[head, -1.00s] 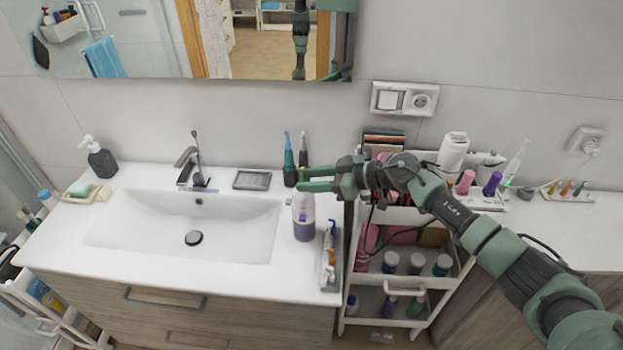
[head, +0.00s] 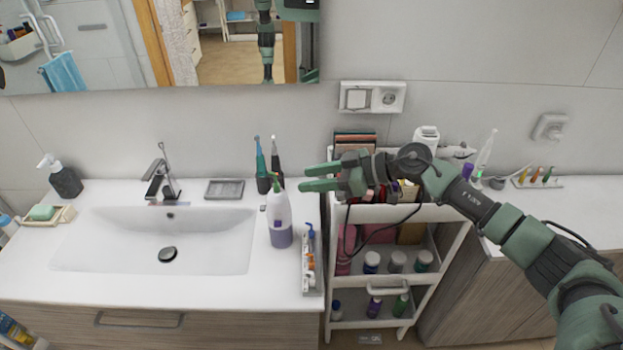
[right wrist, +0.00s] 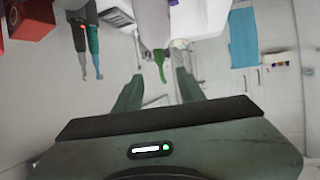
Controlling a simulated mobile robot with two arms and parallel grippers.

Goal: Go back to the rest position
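My right gripper (head: 305,178) reaches in from the right above the counter, fingers pointing left. Its two fingers are apart with nothing between them, in the right wrist view (right wrist: 158,92) too. A white bottle with purple contents (head: 279,220) stands upright on the counter, just left of the fingertips. In the right wrist view its green tip (right wrist: 160,65) shows beyond the fingers. My left gripper is not directly in view.
A white cart (head: 437,260) holding jars and bottles stands below my right arm. The sink (head: 120,235) is at left. A small tray (head: 308,278) lies on the counter near the bottle. Two toothbrushes (head: 262,165) stand behind it.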

